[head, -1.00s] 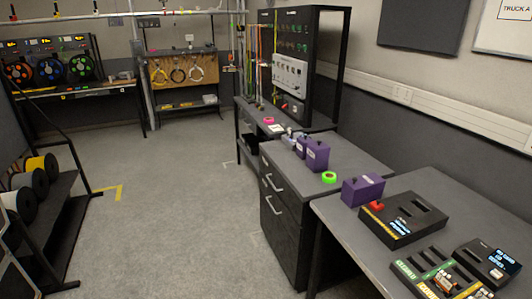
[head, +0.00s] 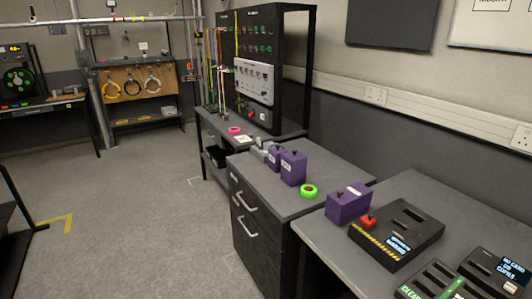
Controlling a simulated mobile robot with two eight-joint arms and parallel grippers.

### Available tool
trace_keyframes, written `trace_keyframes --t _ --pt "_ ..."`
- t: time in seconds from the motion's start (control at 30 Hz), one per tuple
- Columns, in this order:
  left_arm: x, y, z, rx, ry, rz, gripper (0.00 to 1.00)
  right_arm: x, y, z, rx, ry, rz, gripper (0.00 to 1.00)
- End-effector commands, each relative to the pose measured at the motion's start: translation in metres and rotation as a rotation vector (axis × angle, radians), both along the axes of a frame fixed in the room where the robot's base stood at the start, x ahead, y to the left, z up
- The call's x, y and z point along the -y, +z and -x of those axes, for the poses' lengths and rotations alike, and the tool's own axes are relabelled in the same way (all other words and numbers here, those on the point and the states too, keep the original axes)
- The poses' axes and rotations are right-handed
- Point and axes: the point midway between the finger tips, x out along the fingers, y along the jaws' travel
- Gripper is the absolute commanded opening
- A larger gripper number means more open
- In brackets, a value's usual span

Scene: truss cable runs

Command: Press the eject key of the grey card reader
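A dark grey device that looks like the card reader (head: 484,262) sits at the lower right of the near desk in the head view, cut by the frame edge. Its small lit screen (head: 515,270) seems to read "NO CARD". I cannot make out its eject key at this size. Neither of my grippers is in view.
A dark slotted box (head: 425,232) with a red button (head: 368,221) and a hazard stripe stands left of the reader. A tray with a green label (head: 418,288) lies in front.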

Motion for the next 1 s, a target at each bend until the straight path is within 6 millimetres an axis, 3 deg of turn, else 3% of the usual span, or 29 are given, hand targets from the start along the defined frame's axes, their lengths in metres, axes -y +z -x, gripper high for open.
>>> trace_keyframes --t 0.03,0.13,1.0 --pt "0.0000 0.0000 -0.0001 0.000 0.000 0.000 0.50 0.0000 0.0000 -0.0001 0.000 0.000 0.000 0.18" --pt "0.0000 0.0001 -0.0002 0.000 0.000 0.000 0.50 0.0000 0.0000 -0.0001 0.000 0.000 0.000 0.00" --pt "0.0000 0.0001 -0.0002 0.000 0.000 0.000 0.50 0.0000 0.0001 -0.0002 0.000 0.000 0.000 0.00"
